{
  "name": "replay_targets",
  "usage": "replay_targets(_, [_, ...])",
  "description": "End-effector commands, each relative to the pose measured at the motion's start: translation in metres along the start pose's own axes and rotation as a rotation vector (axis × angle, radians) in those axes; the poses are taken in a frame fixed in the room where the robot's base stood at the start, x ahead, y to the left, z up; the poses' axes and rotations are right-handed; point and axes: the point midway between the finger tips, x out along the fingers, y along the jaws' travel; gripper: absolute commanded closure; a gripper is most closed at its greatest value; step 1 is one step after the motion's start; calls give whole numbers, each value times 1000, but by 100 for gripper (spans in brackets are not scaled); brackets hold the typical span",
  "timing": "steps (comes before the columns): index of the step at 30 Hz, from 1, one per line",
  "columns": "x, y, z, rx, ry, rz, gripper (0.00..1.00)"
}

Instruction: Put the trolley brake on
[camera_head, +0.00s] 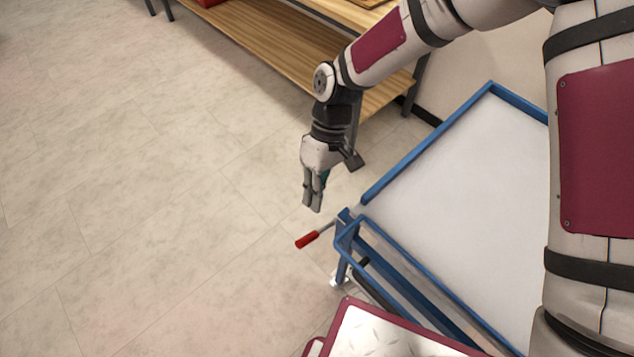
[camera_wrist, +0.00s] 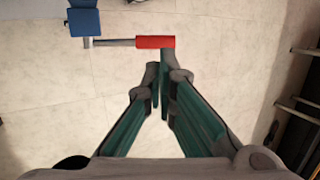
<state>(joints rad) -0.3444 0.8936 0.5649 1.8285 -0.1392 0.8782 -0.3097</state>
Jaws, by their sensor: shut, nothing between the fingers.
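The trolley (camera_head: 457,170) has a blue frame and a pale flat deck, at the right in the head view. Its brake lever is a metal rod with a red grip (camera_head: 307,240), sticking out to the left from the trolley's near left corner. In the wrist view the red grip (camera_wrist: 155,42) lies across the top, with its rod running left to a blue post (camera_wrist: 84,20). My gripper (camera_head: 313,208) is shut and empty, pointing down above and beyond the lever. In the wrist view the fingertips (camera_wrist: 158,72) appear just below the red grip; contact cannot be told.
A wooden shelf bench (camera_head: 270,42) stands at the back, behind my arm. A blue handle rail (camera_head: 430,290) runs along the trolley's near side. A white wheel (camera_head: 340,279) shows under the corner. The floor (camera_head: 150,200) at the left is clear.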

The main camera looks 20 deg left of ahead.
Motion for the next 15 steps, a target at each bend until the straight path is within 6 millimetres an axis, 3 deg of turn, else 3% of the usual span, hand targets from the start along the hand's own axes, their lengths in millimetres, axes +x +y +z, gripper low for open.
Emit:
replay_targets(6, [44, 0, 1, -1, -3, -1, 100])
replay_targets(15, [78, 0, 0, -1, -1, 0, 100])
